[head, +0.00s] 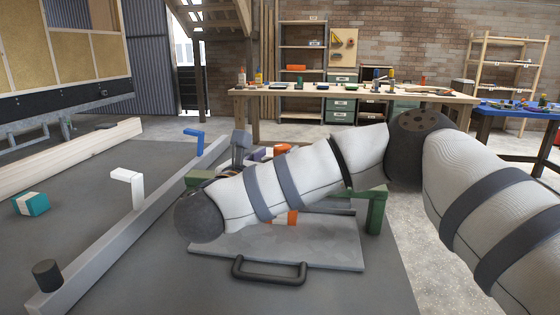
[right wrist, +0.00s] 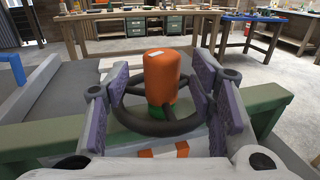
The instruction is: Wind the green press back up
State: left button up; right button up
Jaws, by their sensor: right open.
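The green press (head: 376,212) stands on the grey bench top, largely hidden behind my right arm in the head view. In the right wrist view its green crossbeam (right wrist: 45,136) runs across the picture. A black handwheel (right wrist: 172,127) sits above the beam, with an orange cylinder (right wrist: 161,76) upright at its middle and a green part under it. My right gripper (right wrist: 163,88) is open, its two purple-grey fingers on either side of the wheel. I cannot tell whether they touch the rim. The gripper also shows partly in the head view (head: 241,146). My left gripper is out of view.
A grey plate with a black handle (head: 270,270) lies under the press, with an orange-and-white block (head: 284,218) above it. A rail with a blue crank (head: 194,136) and a white crank (head: 128,184) runs along the left. A teal block (head: 31,204) lies farther left.

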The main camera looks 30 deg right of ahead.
aim_at(279, 154)
jog(key=shift+w+d+f+b, duration=0.35)
jog(key=shift+d+f, duration=0.25)
jog(key=shift+d, duration=0.1)
jog(key=shift+w+d+r+p, duration=0.35)
jog(key=shift+w+d+r, duration=0.25)
jog(key=shift+d+r, duration=0.1)
jog(key=shift+w+d+f, duration=0.1)
jog(key=c, duration=1.2)
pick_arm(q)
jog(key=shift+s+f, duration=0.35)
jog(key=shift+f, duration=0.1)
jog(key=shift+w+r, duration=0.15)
pick_arm(e)
jog(key=shift+t, duration=0.3)
